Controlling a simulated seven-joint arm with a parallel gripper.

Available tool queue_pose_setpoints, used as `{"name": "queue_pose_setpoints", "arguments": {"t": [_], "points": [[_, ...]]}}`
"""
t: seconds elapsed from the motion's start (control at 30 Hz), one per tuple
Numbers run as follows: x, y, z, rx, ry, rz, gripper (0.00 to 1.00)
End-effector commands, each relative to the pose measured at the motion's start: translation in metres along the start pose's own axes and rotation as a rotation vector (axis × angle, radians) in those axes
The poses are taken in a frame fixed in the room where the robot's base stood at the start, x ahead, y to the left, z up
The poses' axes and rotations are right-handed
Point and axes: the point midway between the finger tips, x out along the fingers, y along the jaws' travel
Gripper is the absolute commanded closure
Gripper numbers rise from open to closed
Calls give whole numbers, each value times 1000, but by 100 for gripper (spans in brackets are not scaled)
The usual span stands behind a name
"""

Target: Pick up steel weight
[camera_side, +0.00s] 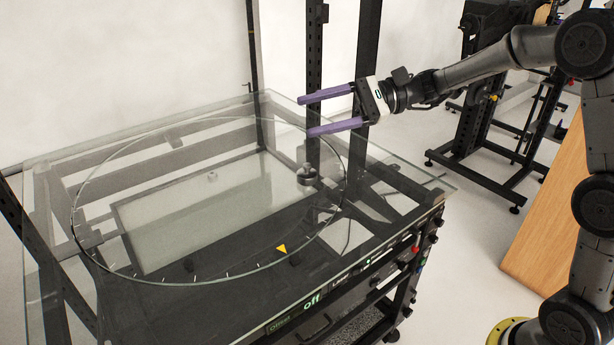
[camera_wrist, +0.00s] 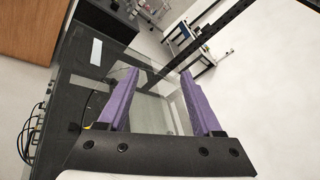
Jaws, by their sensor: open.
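The steel weight (camera_side: 307,174) is a small dark grey piece with a knob on top. It stands upright on the right part of the round glass turntable (camera_side: 140,273) in the side view. My gripper (camera_side: 304,116) has two purple fingers, spread apart with nothing between them. It is above and behind the weight, pointing left, clear of it and of the glass. In the wrist view my gripper's fingers (camera_wrist: 159,75) are also apart and empty. I cannot make out the weight in the wrist view.
The glass top rests on a dark frame with a control panel (camera_side: 312,300) along its front. A yellow triangle marker (camera_side: 282,248) sits at the turntable's front edge. A dark upright post (camera_side: 314,60) stands behind the table, near my gripper. Most of the glass is clear.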

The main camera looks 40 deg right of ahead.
Motion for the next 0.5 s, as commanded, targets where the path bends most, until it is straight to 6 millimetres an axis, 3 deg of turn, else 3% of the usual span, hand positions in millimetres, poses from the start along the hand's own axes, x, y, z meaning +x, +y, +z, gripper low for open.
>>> {"name": "queue_pose_setpoints", "arguments": {"t": [0.03,0.1,0.27,0.37,0.5], "points": [[-2,-13,-31,73,-14,-57,33],[-6,-29,-68,157,-34,-137,33],[-25,-47,-162,337,-59,-316,33],[-42,-42,-226,439,-55,-416,33],[-62,-14,-303,561,-25,-506,33]]}}
